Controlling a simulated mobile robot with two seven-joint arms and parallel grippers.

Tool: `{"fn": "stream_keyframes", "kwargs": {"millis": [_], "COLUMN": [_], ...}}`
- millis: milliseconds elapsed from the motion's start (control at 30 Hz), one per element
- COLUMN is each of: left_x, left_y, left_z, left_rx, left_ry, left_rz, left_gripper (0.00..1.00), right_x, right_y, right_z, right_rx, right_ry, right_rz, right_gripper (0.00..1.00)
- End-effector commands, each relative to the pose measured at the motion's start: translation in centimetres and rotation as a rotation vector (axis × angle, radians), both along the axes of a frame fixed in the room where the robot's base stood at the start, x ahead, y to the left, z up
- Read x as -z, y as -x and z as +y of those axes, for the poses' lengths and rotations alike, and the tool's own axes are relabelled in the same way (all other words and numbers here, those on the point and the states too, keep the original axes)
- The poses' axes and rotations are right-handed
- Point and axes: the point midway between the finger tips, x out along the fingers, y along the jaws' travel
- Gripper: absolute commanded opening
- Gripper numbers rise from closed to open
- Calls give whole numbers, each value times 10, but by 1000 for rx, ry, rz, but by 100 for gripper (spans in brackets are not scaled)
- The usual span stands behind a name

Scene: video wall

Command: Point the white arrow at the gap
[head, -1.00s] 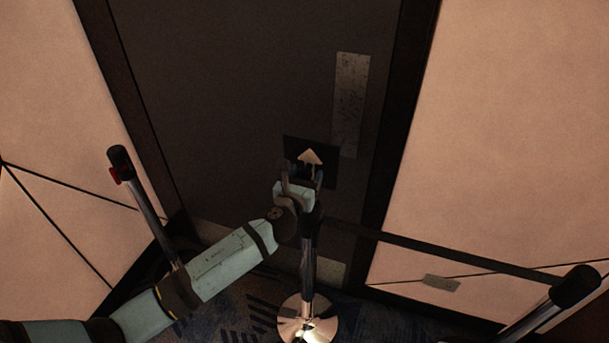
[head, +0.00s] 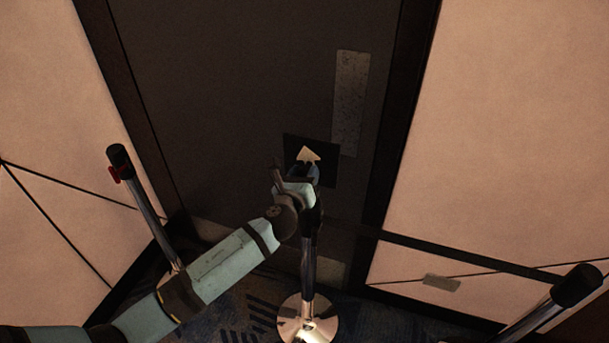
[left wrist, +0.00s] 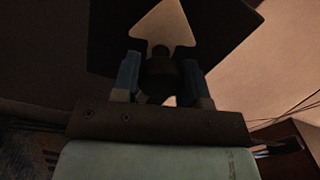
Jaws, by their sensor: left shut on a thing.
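A dark square sign (head: 327,170) with a white arrow (head: 308,154) stands at the top of the middle post (head: 308,262). The arrow points up in the head view, and in the left wrist view the arrow (left wrist: 165,25) points up with a slight lean to the right. My left gripper (head: 305,173) is at the sign's lower part. In the left wrist view its fingers (left wrist: 163,78) are shut on a dark round part of the sign, below the arrowhead, and hide much of the arrow's shaft. My right gripper is in neither view.
A left post (head: 146,207) with a red piece stands apart, with no belt seen between it and the middle post. A dark belt (head: 460,255) runs from the middle post to the right post (head: 575,287). A dark door (head: 230,110) is behind.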

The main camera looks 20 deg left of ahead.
Motion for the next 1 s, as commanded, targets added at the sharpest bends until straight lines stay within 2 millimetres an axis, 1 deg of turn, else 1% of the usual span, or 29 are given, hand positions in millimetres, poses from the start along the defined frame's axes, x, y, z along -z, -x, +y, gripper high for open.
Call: {"fn": "stream_keyframes", "kwargs": {"millis": [400, 1000], "left_x": [1, 0], "left_y": [0, 0], "left_z": [-1, -2], "left_rx": [0, 0], "left_ry": [396, 959], "left_rz": [13, 33], "left_gripper": [16, 16], "right_x": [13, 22], "right_y": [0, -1], "right_z": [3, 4], "right_rx": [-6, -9], "right_ry": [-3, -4], "right_rz": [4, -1], "right_gripper": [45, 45]}}
